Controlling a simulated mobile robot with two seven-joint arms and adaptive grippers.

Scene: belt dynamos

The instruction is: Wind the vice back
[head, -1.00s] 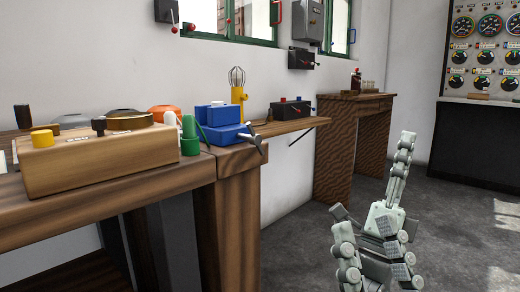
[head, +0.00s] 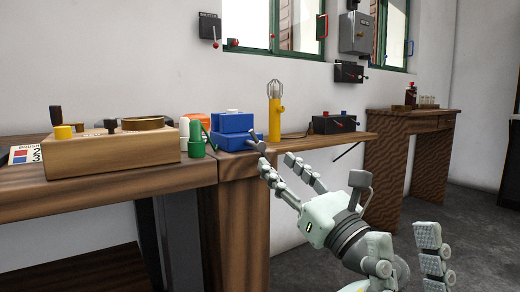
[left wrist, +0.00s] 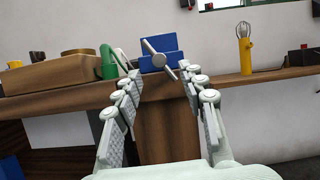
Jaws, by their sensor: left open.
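The blue vice (head: 233,122) stands at the right end of the wooden bench. Its grey bar handle (head: 257,143) faces out from its front. In the left wrist view, the handle (left wrist: 157,54) is tilted across the front of the blue vice (left wrist: 168,42). My left gripper (head: 277,162) is open and empty. Its fingers reach toward the handle from the right in the head view; in the left wrist view the handle appears between and beyond the fingertips (left wrist: 161,71). Contact cannot be told. Part of my right gripper (head: 432,252) shows low at the right; its opening is unclear.
A second table (head: 410,125) stands farther back.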

